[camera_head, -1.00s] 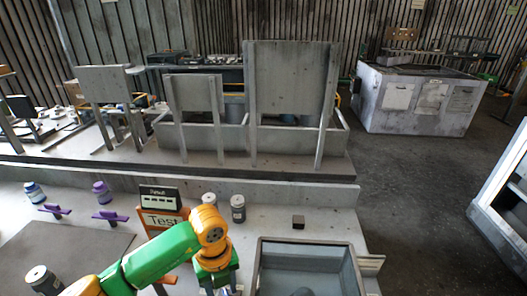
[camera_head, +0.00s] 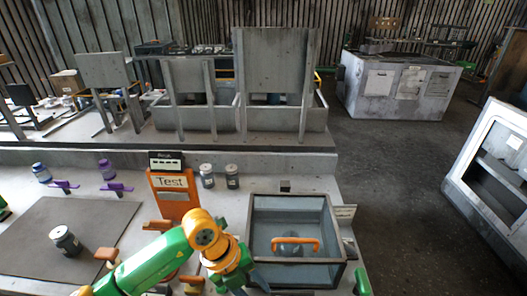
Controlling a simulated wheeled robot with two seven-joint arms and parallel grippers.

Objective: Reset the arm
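My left arm, green with yellow joints, comes in from the lower left. Its gripper (camera_head: 243,286) points down at the bottom edge, left of a grey open bin (camera_head: 341,240). Its dark fingers look spread apart, with nothing seen between them, though the tips are partly cut off. The bin holds a grey round part with an orange handle (camera_head: 295,243); the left gripper is apart from this part.
An orange "Test" stand (camera_head: 172,182) is behind the arm. Dark jars (camera_head: 207,176) stand beside it. Another jar (camera_head: 66,241) is on a dark mat (camera_head: 40,225) at left. A small dark block (camera_head: 285,186) lies behind the bin.

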